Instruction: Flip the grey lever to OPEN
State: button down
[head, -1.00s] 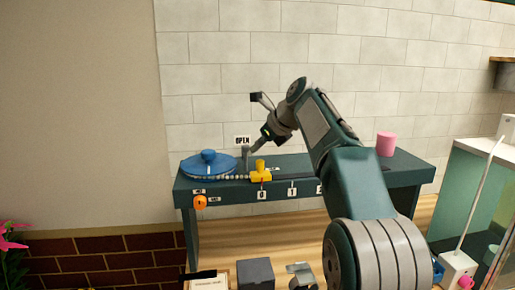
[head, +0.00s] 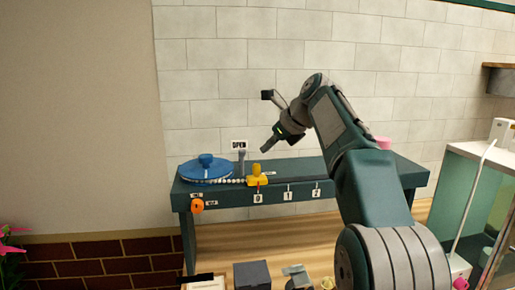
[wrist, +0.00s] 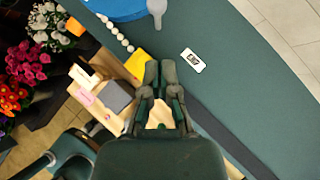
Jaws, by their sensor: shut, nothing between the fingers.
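The grey lever (head: 242,161) stands upright on the dark green bench, just right of the blue round lid (head: 206,168). The white OPEN sign (head: 239,145) shows directly behind its top. In the wrist view the lever (wrist: 157,8) is at the top edge, partly cut off, beside the blue lid (wrist: 115,8). My gripper (head: 265,149) is shut and empty, above the bench and to the right of the lever, apart from it. In the wrist view its closed fingertips (wrist: 160,66) point toward the lever's side with a clear gap.
A yellow slider piece (head: 258,177) sits in front of the lever, with a white bead chain (wrist: 113,30) running to the lid. An orange knob (head: 197,206) is on the bench front. A pink cylinder (head: 383,142) stands behind my arm. The bench right of the lever is mostly bare.

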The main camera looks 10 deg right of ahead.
jog(key=v, duration=0.9)
jog(key=shift+a+r, duration=0.25)
jog(key=s+a+f+n+h, duration=0.2)
jog(key=s+f+n, duration=0.2)
jog(key=s+n, duration=0.3)
jog(key=s+a+f+n+h, duration=0.1)
jog(key=s+f+n, duration=0.45)
jog(key=s, duration=0.25)
jog(key=s+f+n+h, duration=0.3)
jog(key=s+f+n, duration=1.1)
jog(key=s+f, duration=0.4)
jog(key=shift+d+f+g, duration=0.2)
jog(key=shift+f+g, duration=0.1)
jog(key=shift+f, duration=0.4)
